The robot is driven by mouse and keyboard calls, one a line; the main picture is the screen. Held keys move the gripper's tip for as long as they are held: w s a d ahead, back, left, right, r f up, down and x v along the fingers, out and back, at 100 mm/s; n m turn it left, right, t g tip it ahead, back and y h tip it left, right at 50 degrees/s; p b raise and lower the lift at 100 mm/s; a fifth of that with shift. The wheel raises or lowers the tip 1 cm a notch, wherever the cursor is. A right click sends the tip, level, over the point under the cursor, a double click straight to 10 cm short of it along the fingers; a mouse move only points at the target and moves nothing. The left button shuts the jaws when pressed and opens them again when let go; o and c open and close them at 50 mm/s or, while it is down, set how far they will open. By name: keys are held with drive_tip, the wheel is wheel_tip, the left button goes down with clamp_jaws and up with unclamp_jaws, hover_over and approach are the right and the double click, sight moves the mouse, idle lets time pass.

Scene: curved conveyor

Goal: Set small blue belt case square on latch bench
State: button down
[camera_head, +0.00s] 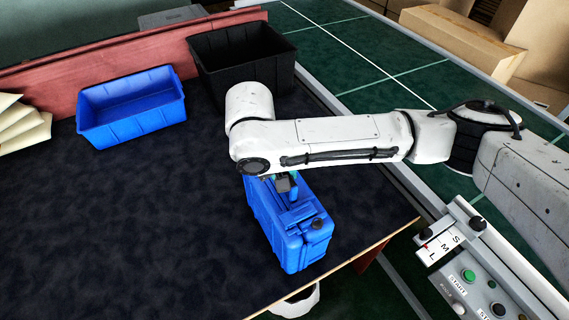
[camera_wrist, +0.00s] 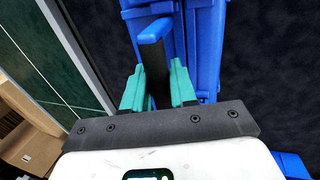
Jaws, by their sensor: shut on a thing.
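The small blue belt case (camera_head: 289,235) is upright at the near right corner of the dark-topped bench (camera_head: 130,235). Its long side runs at a slant to the bench's front edge. My gripper (camera_head: 286,184) is over the far end of the case, partly hidden by my arm. In the wrist view, the teal fingers of my gripper (camera_wrist: 158,88) are closed around a dark upright grip with a blue top, beside the blue case body (camera_wrist: 203,45). I cannot tell whether the case's base touches the bench top.
An open blue bin (camera_head: 131,112) and an open black bin (camera_head: 240,65) stand at the back by a red board (camera_head: 110,60). A green conveyor (camera_head: 385,65) and a control panel (camera_head: 480,275) lie to the right.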

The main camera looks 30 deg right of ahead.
drive_tip(key=shift+f, duration=0.25)
drive_tip(key=c, duration=0.9)
unclamp_jaws()
drive_tip(key=v, duration=1.2)
drive_tip(key=shift+b, duration=0.3)
drive_tip(key=shift+s, duration=0.1)
